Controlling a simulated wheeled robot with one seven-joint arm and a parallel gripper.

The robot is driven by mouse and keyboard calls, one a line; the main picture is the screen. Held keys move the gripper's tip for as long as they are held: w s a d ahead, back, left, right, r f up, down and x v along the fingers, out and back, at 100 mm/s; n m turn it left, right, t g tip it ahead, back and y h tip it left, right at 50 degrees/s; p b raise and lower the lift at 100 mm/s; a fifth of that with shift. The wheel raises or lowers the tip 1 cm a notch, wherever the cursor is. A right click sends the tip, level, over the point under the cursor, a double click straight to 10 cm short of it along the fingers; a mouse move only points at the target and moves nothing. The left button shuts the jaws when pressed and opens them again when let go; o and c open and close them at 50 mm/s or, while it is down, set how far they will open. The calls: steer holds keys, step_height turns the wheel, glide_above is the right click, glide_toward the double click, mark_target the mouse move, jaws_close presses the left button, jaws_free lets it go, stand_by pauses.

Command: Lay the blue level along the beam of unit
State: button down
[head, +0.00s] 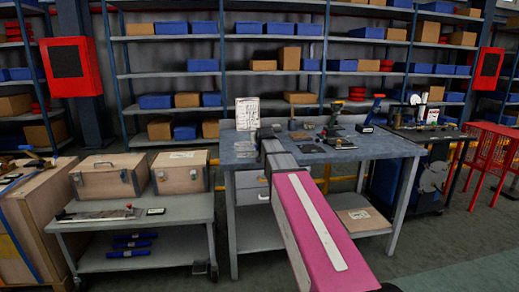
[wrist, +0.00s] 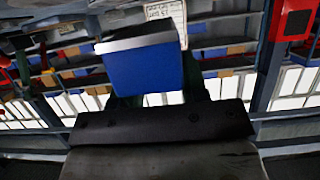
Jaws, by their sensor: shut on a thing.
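My gripper (wrist: 157,98) is shut on the blue level, a blue block (wrist: 145,72) with a silver strip along its upper edge in the wrist view. The dark fingers show at its sides, partly hidden behind it. In the head view my gripper (head: 268,133) is at the far end of my pink arm, over the left part of the workbench (head: 345,150). The level cannot be made out there. I cannot pick out a beam of the unit in either view.
A white printed sheet (head: 247,113) stands at the bench's back left. Small tools and dark parts (head: 333,122) lie to the right of my gripper. A cart with wooden cases (head: 108,175) stands left, a dark tool cart (head: 430,135) right. Shelves line the back.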

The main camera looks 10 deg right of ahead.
steer(key=shift+w+d+f, duration=0.15)
steer(key=shift+d+f, duration=0.1)
steer(key=shift+f, duration=1.85)
steer(key=shift+f, duration=0.4)
steer(key=c, duration=1.1)
jaws_free()
steer(key=shift+f, duration=0.1)
steer(key=o, duration=0.5)
steer(key=shift+c, duration=0.2)
